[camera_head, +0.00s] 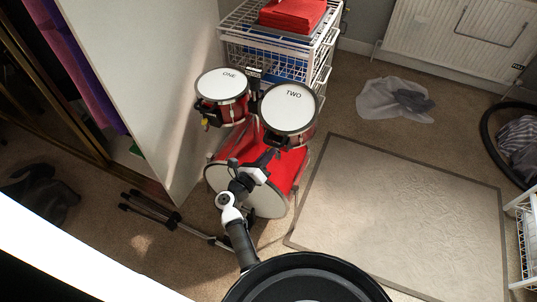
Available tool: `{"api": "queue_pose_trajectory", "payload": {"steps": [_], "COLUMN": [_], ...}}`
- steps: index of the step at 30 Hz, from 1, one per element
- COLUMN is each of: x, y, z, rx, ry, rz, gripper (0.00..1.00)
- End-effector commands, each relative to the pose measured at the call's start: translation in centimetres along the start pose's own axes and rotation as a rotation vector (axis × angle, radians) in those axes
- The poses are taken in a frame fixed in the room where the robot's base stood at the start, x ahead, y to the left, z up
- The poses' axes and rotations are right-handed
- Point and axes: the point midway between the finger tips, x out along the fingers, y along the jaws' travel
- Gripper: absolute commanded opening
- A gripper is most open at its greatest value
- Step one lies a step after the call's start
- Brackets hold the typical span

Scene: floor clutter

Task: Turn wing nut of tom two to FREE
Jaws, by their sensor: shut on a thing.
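Tom two (288,108) is a red drum with a white head marked TWO, mounted above the red bass drum (289,171). Tom one (222,84), marked ONE, is beside it on the left. My arm reaches up from the bottom of the picture. My gripper (270,155) is at the near lower side of tom two, in front of the bass drum. It is shut on a small part there, which I take to be the wing nut of tom two. The fingers hide the wing nut, and its setting cannot be read.
A white wire basket unit (270,55) stands behind the drums. A pale board (185,100) stands at the left. A metal stand (170,217) lies on the carpet.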

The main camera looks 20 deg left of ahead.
Motion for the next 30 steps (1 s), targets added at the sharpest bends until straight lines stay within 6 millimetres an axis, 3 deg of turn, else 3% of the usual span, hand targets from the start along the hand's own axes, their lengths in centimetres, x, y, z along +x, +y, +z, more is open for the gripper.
{"api": "queue_pose_trajectory", "payload": {"steps": [18,30], "x": [0.2,0.3], "y": [1.2,1.4], "z": [-0.3,-0.4], "rx": [-0.513,-0.672], "ry": [-0.001,-0.001], "rz": [-0.160,-0.209], "gripper": [0.00,0.00]}}
